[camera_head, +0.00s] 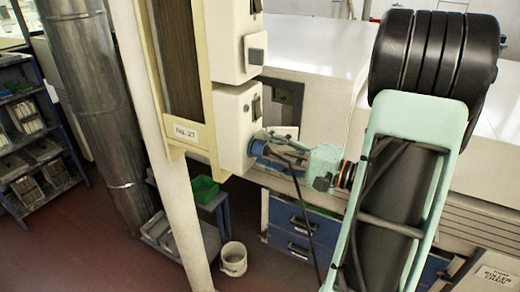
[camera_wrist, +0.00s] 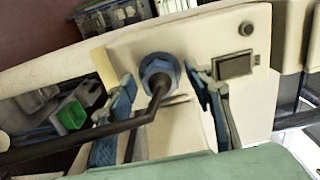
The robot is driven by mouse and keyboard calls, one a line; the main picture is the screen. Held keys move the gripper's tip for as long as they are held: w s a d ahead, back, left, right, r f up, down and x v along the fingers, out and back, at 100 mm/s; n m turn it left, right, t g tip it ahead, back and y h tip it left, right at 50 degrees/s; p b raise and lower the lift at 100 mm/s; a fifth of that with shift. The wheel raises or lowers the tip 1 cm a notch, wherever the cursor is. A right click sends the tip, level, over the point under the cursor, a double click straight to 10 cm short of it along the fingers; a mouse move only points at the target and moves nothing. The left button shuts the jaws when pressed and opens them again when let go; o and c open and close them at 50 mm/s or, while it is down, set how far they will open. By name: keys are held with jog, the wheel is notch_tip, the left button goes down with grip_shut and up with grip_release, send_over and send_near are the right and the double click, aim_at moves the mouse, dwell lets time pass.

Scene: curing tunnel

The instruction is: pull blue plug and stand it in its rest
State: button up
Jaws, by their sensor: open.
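The blue plug (camera_wrist: 160,70) sits in the face of a cream box, with a black cable running from it down and to the left in the wrist view. In the head view the plug (camera_head: 257,148) shows at the box's right side, partly hidden by my fingers. My gripper (camera_wrist: 162,82) is open, one blue-and-grey finger on each side of the plug. A gap shows between plug and fingers in the wrist view; I see no contact. In the head view my gripper (camera_head: 272,144) is at the box face. I cannot make out the plug's rest.
The cream box (camera_head: 236,122) hangs on a post with a small label (camera_head: 188,134). The black cable (camera_head: 307,215) hangs down below my gripper. Blue drawers (camera_head: 303,222) stand below, with a green bin (camera_head: 204,189) and a white bucket (camera_head: 233,258) to their left.

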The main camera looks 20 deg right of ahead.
jog(key=shift+b, duration=0.35)
grip_shut()
dwell(0.4)
jog(key=shift+s, duration=0.1)
jog(key=shift+b+v, duration=1.25)
jog(key=shift+v, duration=1.7)
